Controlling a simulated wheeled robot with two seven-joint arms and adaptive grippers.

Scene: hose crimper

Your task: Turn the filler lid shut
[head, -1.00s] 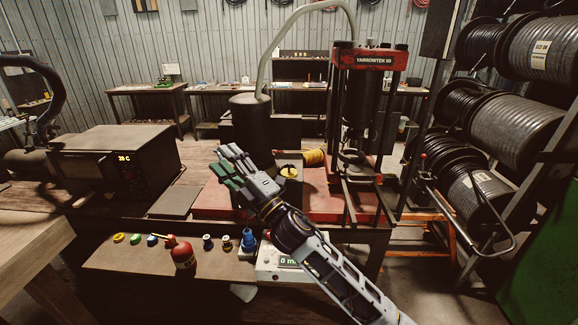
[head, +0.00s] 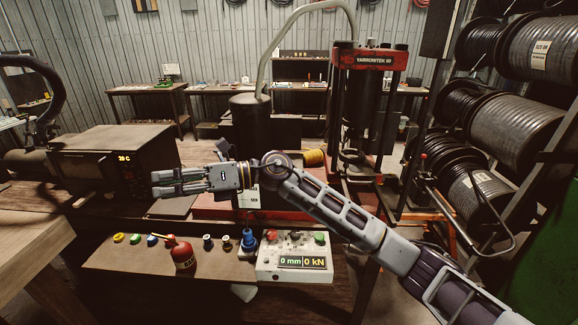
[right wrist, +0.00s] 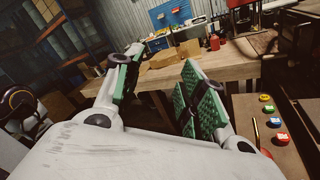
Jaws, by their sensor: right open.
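The filler lid does not show now in the head view. A yellow cap seen there earlier, behind the bench front, is covered by my right arm. My right gripper (head: 156,184) points left in the head view, above the bench and in front of the oven-like box. In the right wrist view its green-padded fingers (right wrist: 162,62) are apart with nothing between them. A dark cylinder (head: 248,128) with a grey hose stands behind my right wrist. A pale label (head: 248,199) shows just below the wrist. My left gripper is not in view.
The red press (head: 367,70) stands behind my arm. A wooden table (head: 40,250) is at left.

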